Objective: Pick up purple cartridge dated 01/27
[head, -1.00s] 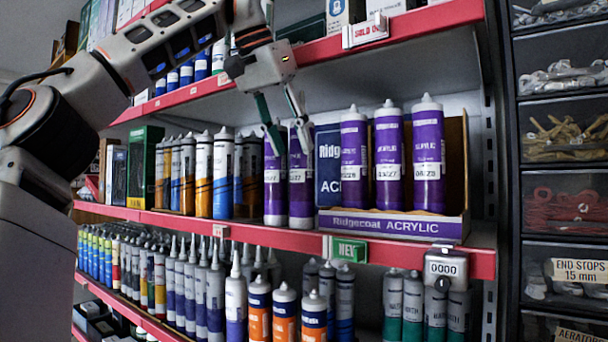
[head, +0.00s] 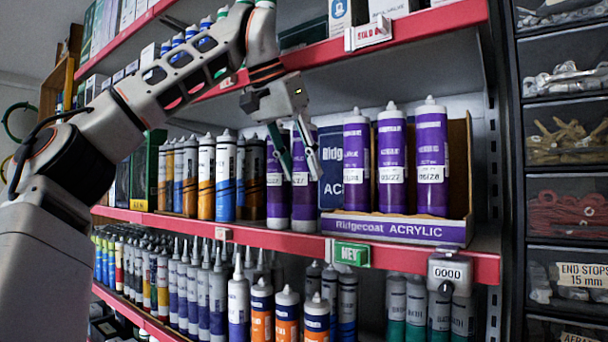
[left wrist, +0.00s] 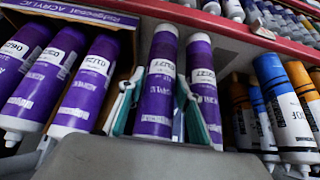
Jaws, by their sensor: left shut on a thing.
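Two purple cartridges stand side by side on the middle shelf, left of a display box. My left gripper (head: 297,162) reaches in from above, with one finger on each side of the right cartridge (head: 304,205), and is shut on it. The held cartridge (left wrist: 157,85) shows between the fingers in the left wrist view, which is upside down. The other cartridge (head: 276,205) stands close on its left. Their labels end in 27; I cannot read the held one's full date for sure. The held cartridge looks upright at shelf level. My right gripper is not in view.
The Ridgecoat Acrylic box (head: 395,228) holds three more purple cartridges (head: 391,155) just right of my gripper. Orange and blue tubes (head: 206,185) stand to the left. The red upper shelf edge (head: 420,25) is overhead. Drawers (head: 565,130) line the right.

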